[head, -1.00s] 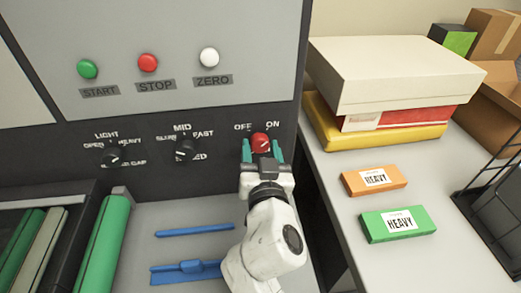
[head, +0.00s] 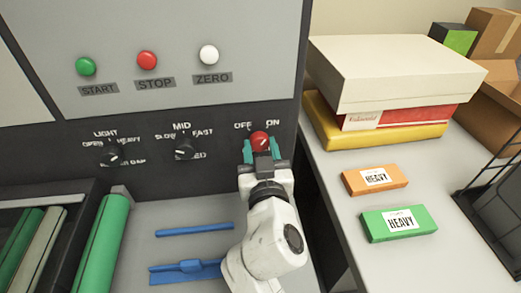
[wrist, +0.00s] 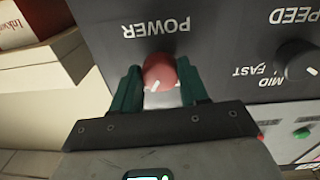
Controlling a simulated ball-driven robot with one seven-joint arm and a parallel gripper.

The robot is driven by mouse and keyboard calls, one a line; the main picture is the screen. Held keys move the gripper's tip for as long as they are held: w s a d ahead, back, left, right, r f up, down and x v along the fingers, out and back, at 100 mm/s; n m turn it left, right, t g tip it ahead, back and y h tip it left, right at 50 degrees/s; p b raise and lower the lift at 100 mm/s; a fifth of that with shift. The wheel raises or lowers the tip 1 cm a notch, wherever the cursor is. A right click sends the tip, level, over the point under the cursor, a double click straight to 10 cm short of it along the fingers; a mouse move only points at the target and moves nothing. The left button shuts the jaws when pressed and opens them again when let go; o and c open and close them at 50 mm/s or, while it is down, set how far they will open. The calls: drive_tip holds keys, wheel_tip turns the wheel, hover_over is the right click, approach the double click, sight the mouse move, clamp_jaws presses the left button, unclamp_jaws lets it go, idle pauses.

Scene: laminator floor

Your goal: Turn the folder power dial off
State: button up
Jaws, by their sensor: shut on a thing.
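The red power dial (head: 260,140) is on the dark front panel, below the labels OFF and ON. In the head view its white pointer line leans up and right, toward ON. In the wrist view the dial (wrist: 160,73) sits under the upside-down word POWER. My gripper (head: 262,152) has its green fingers on both sides of the dial and is shut on it. The fingers (wrist: 161,86) also flank the dial in the wrist view.
A speed dial (head: 186,149) and another black dial (head: 113,154) are on the panel to the left. START, STOP and ZERO buttons (head: 147,60) are above. A side table at right holds stacked boxes (head: 390,75), an orange pack (head: 375,179) and a green pack (head: 399,223).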

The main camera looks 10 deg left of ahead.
drive_tip(key=n, duration=0.3)
drive_tip(key=shift+n, duration=0.4)
drive_tip(key=n, duration=0.4)
drive_tip(key=shift+d+n+p, duration=0.1)
drive_tip(key=shift+n+p, duration=0.2)
drive_tip(key=shift+p, duration=0.05)
drive_tip(key=n+p, duration=0.1)
drive_tip(key=n, duration=0.3)
drive_tip(key=shift+n+y+p, duration=0.3)
drive_tip(key=shift+n+p, duration=0.45)
drive_tip(key=shift+n, duration=0.95)
drive_tip(key=o, duration=1.1)
drive_tip(key=shift+c, duration=0.2)
drive_tip(key=b+v, duration=0.1)
drive_tip(key=v, duration=0.9)
drive_tip(key=shift+s+f, duration=0.2)
drive_tip(key=shift+s, duration=0.15)
